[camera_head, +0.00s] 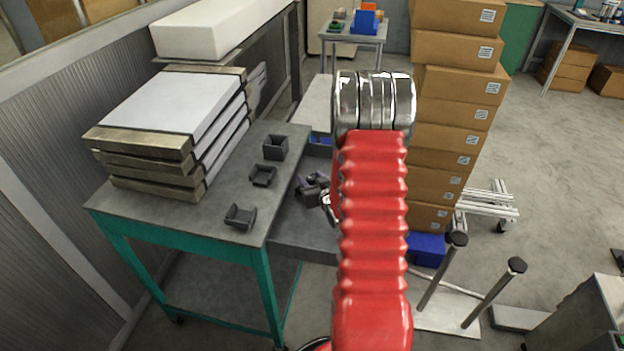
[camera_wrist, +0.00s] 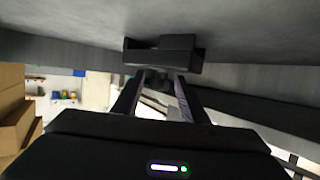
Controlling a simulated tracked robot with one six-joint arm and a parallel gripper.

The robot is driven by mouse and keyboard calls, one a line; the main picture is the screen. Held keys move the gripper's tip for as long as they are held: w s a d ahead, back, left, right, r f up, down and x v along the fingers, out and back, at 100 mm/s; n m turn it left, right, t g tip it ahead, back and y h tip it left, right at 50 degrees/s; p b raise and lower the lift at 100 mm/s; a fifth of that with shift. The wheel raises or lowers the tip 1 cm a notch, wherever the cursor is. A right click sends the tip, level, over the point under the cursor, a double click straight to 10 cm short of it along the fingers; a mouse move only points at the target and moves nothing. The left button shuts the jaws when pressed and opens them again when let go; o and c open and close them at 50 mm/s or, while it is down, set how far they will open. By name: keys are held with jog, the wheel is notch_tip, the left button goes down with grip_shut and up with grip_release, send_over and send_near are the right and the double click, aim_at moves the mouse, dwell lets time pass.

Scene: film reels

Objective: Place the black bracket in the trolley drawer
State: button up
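Three small black brackets lie on the green-legged trolley's top (camera_head: 225,165) in the camera_head view: one at the back (camera_head: 276,147), one in the middle (camera_head: 263,176) and one at the front (camera_head: 240,217). Dark parts (camera_head: 312,185) show over the grey drawer (camera_head: 300,232) beside the top. My red arm hides most of my gripper there. In the wrist view my gripper's two fingers (camera_wrist: 160,82) stand apart, with a black bracket (camera_wrist: 165,55) at their tips, close to a grey surface. I cannot tell whether they grip it.
Stacked white slabs in wooden frames (camera_head: 165,125) fill the trolley's back left. A tall stack of cardboard boxes (camera_head: 450,110) stands close right of my arm. Two upright posts (camera_head: 490,290) stand at lower right.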

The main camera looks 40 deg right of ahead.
jog(key=shift+r, duration=0.15)
jog(key=shift+s+a+r, duration=0.1)
jog(key=shift+s, duration=0.15)
jog(key=v, duration=1.1)
jog(key=shift+s, duration=0.25)
jog(key=shift+w+r, duration=0.1)
